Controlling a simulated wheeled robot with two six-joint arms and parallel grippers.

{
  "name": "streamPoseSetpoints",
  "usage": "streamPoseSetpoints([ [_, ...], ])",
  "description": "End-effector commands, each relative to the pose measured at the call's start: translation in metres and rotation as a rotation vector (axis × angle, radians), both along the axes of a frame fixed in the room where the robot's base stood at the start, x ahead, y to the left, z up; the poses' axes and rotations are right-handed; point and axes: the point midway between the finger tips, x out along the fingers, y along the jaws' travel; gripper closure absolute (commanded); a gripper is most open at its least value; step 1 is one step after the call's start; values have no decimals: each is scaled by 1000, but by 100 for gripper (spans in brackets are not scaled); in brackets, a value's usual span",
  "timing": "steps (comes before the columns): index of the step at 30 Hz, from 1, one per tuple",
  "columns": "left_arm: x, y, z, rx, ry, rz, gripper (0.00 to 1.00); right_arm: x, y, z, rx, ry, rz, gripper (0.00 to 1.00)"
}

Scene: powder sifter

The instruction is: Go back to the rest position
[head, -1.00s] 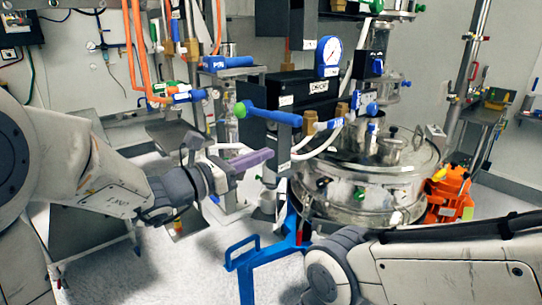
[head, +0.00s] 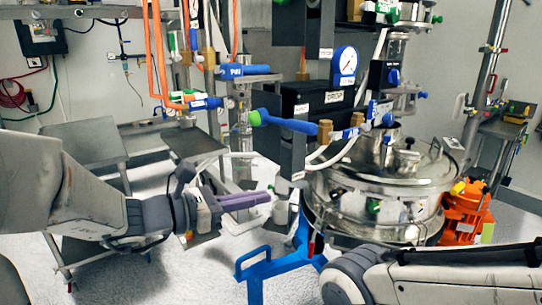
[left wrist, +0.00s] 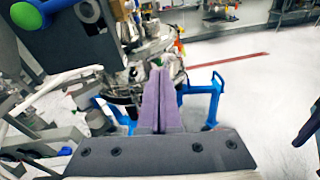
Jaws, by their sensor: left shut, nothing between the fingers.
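My left gripper (head: 268,196) has purple fingers and comes in from the left in the head view. Its fingers are shut together with nothing between them. It is in the open air, to the left of the steel sifter vessel (head: 392,188) and apart from it. In the left wrist view the closed fingers (left wrist: 160,72) point toward the vessel and its blue stand. My right arm shows at the lower right of the head view, but its gripper is out of the picture.
The sifter stands on a blue frame (head: 268,262). A blue valve handle with a green end (head: 285,122) and a pressure gauge (head: 345,62) are above my left gripper. An orange device (head: 465,208) is right of the vessel. Grey carts (head: 85,146) stand at the left. Floor shows in front.

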Motion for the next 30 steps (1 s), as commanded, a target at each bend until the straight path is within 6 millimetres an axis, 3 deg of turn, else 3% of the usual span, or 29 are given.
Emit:
streamPoseSetpoints([
  [2,-20,-11,-41,184,18,-101,100,0,0,0,0,0,0,43],
  [5,-52,-11,-98,476,5,-277,100,0,0,0,0,0,0,43],
  [9,-92,15,-164,879,-90,-565,100,0,0,0,0,0,0,43],
  [12,-109,44,-195,1138,-208,-789,100,0,0,0,0,0,0,43],
  [18,-111,91,-223,1506,-497,-1176,100,0,0,0,0,0,0,43],
  [24,-93,114,-228,1735,-818,-1496,100,0,0,0,0,0,0,43],
  [25,-90,114,-227,1756,-869,-1539,100,0,0,0,0,0,0,43],
  [30,-120,56,-204,1650,-1026,-1673,100,0,0,3,0,0,0,43],
])
